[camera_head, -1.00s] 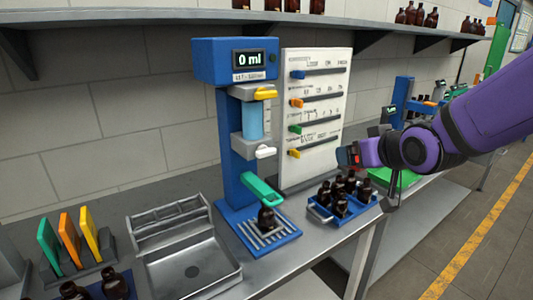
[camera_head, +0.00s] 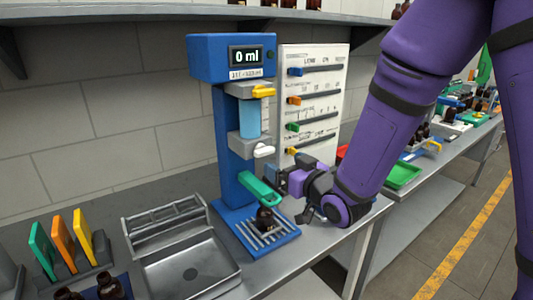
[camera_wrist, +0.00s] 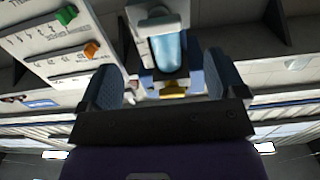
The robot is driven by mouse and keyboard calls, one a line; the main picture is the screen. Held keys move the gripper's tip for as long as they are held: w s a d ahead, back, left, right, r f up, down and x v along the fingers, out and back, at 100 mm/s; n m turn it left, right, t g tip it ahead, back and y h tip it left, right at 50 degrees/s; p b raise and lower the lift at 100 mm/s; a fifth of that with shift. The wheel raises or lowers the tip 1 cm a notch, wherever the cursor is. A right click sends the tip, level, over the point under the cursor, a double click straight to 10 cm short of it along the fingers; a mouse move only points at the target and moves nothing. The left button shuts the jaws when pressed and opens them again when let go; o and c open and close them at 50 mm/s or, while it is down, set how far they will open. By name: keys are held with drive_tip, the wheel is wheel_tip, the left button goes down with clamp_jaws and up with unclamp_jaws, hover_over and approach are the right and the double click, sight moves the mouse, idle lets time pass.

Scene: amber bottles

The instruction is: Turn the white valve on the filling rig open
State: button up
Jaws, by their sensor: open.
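The white valve (camera_head: 264,151) sticks out from the grey block below the blue cylinder (camera_head: 250,120) of the blue filling rig (camera_head: 228,150). The rig's display reads 0 ml. My gripper (camera_head: 280,180) is just right of and below the white valve, beside the green lever (camera_head: 260,190), apart from the valve as far as I can tell. In the wrist view, my gripper (camera_wrist: 165,85) is open and empty, its two fingers spread; the blue cylinder (camera_wrist: 169,52) and yellow valve (camera_wrist: 174,91) show between them. A pale valve part (camera_wrist: 152,14) shows at the top.
A white panel with coloured sliders (camera_head: 313,95) stands behind my gripper. A metal tray (camera_head: 190,275) lies left of the rig, with coloured plates (camera_head: 62,240) farther left.

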sight(266, 153)
drive_tip(key=x, duration=0.8)
drive_tip(key=shift+w+a, duration=0.15)
drive_tip(key=shift+w, duration=0.05)
drive_tip(key=c, duration=0.9)
